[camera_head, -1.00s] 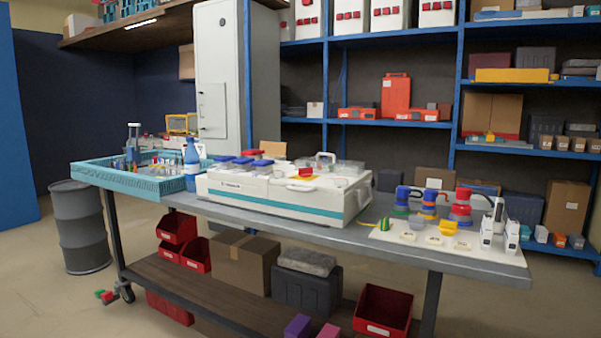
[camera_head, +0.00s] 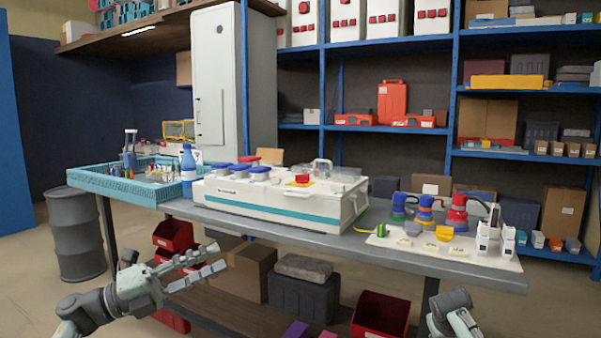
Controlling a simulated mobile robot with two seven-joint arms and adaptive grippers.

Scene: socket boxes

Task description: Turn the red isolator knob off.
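A small red knob (camera_head: 302,179) with yellow beneath it sits on top of the long white socket box (camera_head: 270,208) with a teal stripe, which I take to be the isolator. Its exact turn position is too small to tell. My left gripper (camera_head: 221,257) is in front of the table at the lower left, below the tabletop and well short of the knob. Its fingers are apart and it is empty. Part of my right arm shows at the lower right edge, but its gripper does not show.
Blue-lidded sockets (camera_head: 259,170) stand on the white box. A blue bottle (camera_head: 188,170) and a teal tray (camera_head: 118,188) are to its left. A white board (camera_head: 385,242) with coloured plugs lies to its right. The table's front edge separates my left gripper from the box.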

